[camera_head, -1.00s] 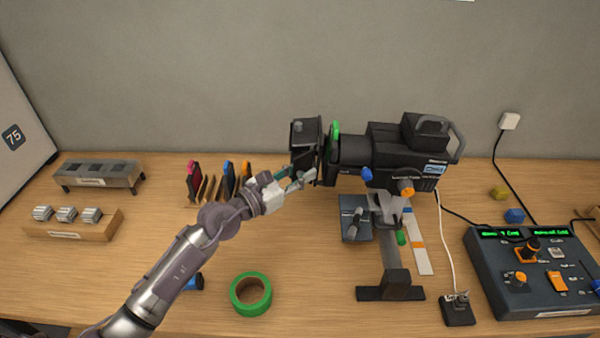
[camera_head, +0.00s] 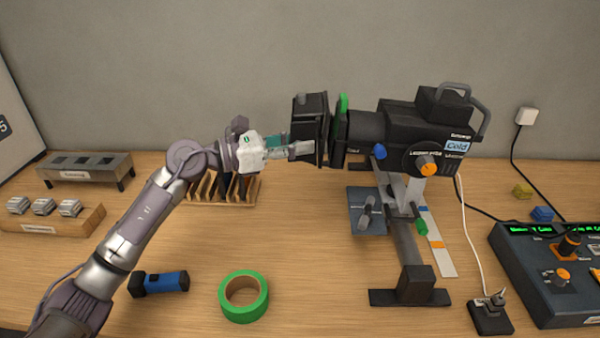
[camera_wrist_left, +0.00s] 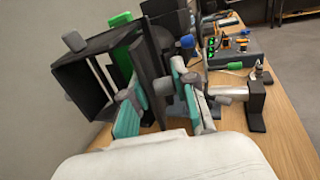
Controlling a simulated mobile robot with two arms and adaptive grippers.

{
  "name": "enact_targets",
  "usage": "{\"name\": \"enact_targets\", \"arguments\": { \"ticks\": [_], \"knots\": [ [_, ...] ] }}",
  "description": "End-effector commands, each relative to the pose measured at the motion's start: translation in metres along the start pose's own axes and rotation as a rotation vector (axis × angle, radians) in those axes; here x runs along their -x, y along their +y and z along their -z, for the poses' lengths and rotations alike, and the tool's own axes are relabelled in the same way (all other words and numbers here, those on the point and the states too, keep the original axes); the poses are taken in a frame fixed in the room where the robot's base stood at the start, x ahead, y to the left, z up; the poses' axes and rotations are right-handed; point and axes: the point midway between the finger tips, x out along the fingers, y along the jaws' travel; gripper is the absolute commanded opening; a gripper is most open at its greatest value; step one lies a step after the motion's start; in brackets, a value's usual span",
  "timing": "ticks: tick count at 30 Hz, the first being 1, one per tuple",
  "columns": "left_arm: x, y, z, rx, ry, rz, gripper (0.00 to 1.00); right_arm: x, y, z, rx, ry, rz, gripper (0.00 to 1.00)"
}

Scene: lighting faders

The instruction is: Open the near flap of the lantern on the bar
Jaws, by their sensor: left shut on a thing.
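The black lantern (camera_head: 400,125) stands on a grey post with a dark base, its front pointing left. Its dark flaps (camera_head: 309,115) spread at the front, beside a green frame (camera_head: 342,125). My left gripper (camera_head: 305,150) reaches in from the left to the flaps' lower near edge. In the left wrist view, the near flap (camera_wrist_left: 150,60) is a dark upright plate passing between the teal fingers (camera_wrist_left: 158,100) of my left gripper, which is shut on it. The exact contact is partly hidden. My right gripper is not in view.
A green tape roll (camera_head: 243,310) and a blue torch (camera_head: 160,283) lie in front. A wooden rack (camera_head: 215,200) stands behind my left arm. A control desk (camera_head: 545,270) is at the right, with a cabled box (camera_head: 490,315) beside it. Bare table lies between tape and post.

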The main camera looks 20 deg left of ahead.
Motion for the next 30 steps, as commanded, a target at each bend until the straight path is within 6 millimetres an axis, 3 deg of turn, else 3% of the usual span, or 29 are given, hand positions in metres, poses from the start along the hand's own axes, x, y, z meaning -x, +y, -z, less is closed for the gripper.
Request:
{"name": "enact_targets", "arguments": {
  "ticks": [1,9,18,30],
  "knots": [
    [-0.001,-0.001,0.013,0.002,0.005,0.040,0.00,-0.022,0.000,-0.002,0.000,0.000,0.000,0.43],
    [0.000,0.009,0.008,0.020,0.003,0.244,0.00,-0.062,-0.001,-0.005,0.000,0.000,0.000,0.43],
    [-0.001,0.017,0.003,0.037,0.004,0.458,0.00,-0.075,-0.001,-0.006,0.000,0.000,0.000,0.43],
    [-0.001,0.021,0.004,0.042,0.008,0.585,0.00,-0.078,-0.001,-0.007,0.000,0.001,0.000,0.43]
  ]
}}
